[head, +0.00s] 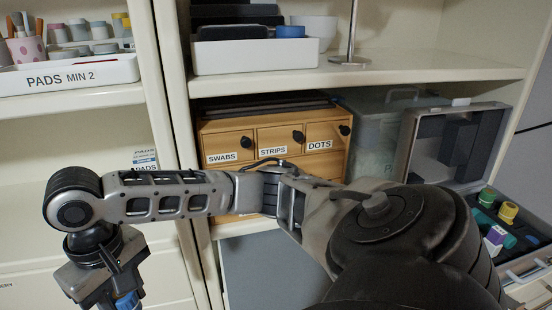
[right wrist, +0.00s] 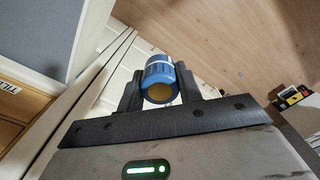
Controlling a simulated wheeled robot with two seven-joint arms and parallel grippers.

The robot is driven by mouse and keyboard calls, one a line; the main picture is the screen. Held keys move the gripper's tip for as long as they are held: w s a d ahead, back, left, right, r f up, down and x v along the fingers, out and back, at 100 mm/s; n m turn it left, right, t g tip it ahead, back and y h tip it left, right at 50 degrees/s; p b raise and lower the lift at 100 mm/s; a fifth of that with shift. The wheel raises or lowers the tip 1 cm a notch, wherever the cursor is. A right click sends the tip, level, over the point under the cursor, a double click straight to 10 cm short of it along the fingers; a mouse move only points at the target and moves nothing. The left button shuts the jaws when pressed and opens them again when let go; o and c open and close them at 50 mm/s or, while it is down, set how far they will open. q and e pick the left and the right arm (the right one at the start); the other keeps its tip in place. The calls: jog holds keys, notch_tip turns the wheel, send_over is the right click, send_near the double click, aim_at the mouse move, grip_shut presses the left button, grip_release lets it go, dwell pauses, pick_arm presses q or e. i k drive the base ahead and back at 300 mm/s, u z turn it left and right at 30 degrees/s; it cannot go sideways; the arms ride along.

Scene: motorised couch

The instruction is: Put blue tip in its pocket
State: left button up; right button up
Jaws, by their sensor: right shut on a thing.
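The blue tip (right wrist: 158,78) is a short ribbed blue cylinder with a yellowish end face and a pale band. It sits between the two dark fingers of my right gripper (right wrist: 160,85), which is shut on it. In the head view, my right arm reaches across to the lower left, where a bit of the blue tip (head: 126,300) shows at the bottom edge. The open grey case (head: 448,148) is at the far right, with dark lining in its lid. Its lower part holds several coloured pieces; an empty pocket cannot be made out. My left gripper is out of view.
A wooden drawer box (head: 232,135) labelled SWABS, STRIPS and DOTS stands on the middle shelf, partly behind my arm. A translucent bin (head: 372,125) is beside it. A white PADS tray (head: 70,75) is upper left. Wood floor (right wrist: 235,40) shows in the wrist view.

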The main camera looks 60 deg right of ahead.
aim_at(532, 240)
jog(key=u, duration=0.95)
jog(key=k, duration=1.4)
jog(key=z, duration=2.7)
